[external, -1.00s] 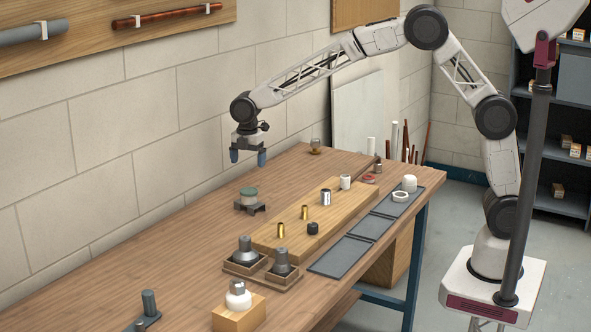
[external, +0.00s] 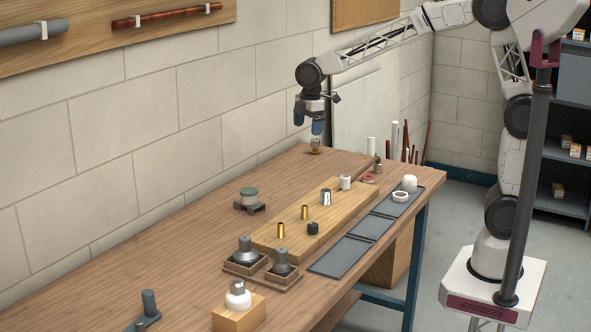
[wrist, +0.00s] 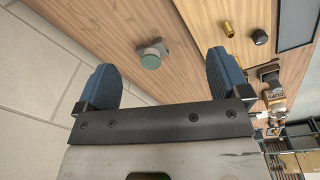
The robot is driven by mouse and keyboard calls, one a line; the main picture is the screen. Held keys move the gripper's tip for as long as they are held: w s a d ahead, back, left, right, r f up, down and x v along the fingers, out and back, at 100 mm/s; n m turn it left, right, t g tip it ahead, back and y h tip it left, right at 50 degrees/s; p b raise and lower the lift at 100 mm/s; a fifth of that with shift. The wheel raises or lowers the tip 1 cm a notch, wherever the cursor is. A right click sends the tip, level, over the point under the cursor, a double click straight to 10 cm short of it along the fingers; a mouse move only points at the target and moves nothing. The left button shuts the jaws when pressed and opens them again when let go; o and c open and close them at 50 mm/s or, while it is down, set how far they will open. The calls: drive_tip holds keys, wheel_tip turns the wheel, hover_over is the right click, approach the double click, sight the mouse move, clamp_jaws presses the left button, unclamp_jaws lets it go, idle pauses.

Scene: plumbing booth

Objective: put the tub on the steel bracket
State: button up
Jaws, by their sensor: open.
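The tub (external: 249,192), small and round with a green top, sits on the dark steel bracket (external: 250,208) on the bench, near the wall. It looks upright. In the wrist view the tub (wrist: 150,61) is seen from above, with part of the bracket (wrist: 163,44) showing beside it. My gripper (external: 308,121) is open and empty, raised above the far part of the bench, well apart from the tub. Its two blue fingers are spread in the wrist view (wrist: 163,72).
Two grey fittings in wooden holders (external: 245,268) stand nearer the camera. The wall runs close behind the bench.

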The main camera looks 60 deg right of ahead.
drive_tip(key=s+d+m, duration=0.4)
drive_tip(key=s+d, duration=0.1)
drive_tip(key=s, duration=0.7)
drive_tip(key=s+d+m+t, duration=0.1)
drive_tip(key=s+d+m, duration=0.4)
drive_tip(key=s, duration=0.8)
drive_tip(key=s+d+m, duration=0.4)
drive_tip(key=s+d, duration=0.2)
drive_tip(key=s, duration=0.7)
drive_tip(key=shift+f+t, duration=0.25)
drive_tip(key=shift+t, duration=0.15)
